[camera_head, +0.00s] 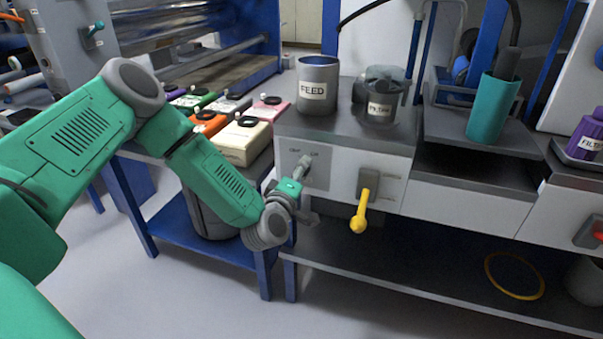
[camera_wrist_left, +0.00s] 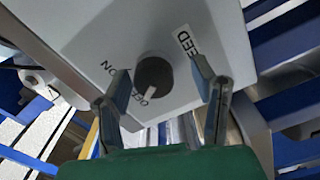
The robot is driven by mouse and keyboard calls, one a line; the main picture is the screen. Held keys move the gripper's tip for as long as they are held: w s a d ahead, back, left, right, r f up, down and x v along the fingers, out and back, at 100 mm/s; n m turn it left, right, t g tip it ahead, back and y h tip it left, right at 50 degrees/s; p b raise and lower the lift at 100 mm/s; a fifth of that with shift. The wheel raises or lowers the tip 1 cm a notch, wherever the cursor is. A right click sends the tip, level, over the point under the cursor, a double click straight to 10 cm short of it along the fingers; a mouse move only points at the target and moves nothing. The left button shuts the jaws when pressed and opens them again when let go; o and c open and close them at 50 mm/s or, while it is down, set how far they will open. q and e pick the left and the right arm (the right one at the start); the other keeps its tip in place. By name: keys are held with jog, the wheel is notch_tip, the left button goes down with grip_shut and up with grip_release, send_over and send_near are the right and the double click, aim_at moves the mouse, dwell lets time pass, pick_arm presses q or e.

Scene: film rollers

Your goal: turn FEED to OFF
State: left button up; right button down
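The FEED knob (camera_wrist_left: 154,74) is a dark round dial on a pale panel (camera_wrist_left: 110,32) in the left wrist view. A white mark shows at its lower edge. A FEED label (camera_wrist_left: 187,42) sits beside it, and smaller lettering, seen rotated and partly covered by a finger, is on the other side. My left gripper (camera_wrist_left: 162,79) is open, its two fingers on either side of the knob; I cannot tell whether they touch it. My right gripper is not in view.
A yellow lever (camera_head: 362,205) hangs from the cabinet front just right of the gripper. A grey FEED canister (camera_head: 317,75) and a clear labelled cup (camera_head: 381,85) stand on top. Colored boxes (camera_head: 245,135) lie to the left. A dark shelf (camera_head: 390,275) runs below.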

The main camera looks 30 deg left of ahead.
pick_arm(q)
jog(key=v, duration=1.2)
jog(key=shift+a+f, duration=0.1)
jog(key=shift+f, duration=0.05)
jog(key=s+d+f+m+g+h+p, duration=0.5)
jog(key=s+d+f+m+g+h, duration=0.25)
jog(key=s+d+f+m, duration=0.35)
jog(key=s+a+m+g+y+p, duration=0.1)
jog(key=s+a+m+g, duration=0.1)
jog(key=s, duration=0.6)
jog(key=s+a+m+g+y+p, duration=0.1)
jog(key=s+a+m+g+y, duration=0.1)
jog(key=s+m+g, duration=0.2)
jog(key=s+g, duration=0.3)
jog(key=s, duration=0.1)
jog(key=shift+s+a+f+p, duration=0.25)
jog(key=shift+a+f+p, duration=0.05)
jog(key=shift+f+p, duration=0.1)
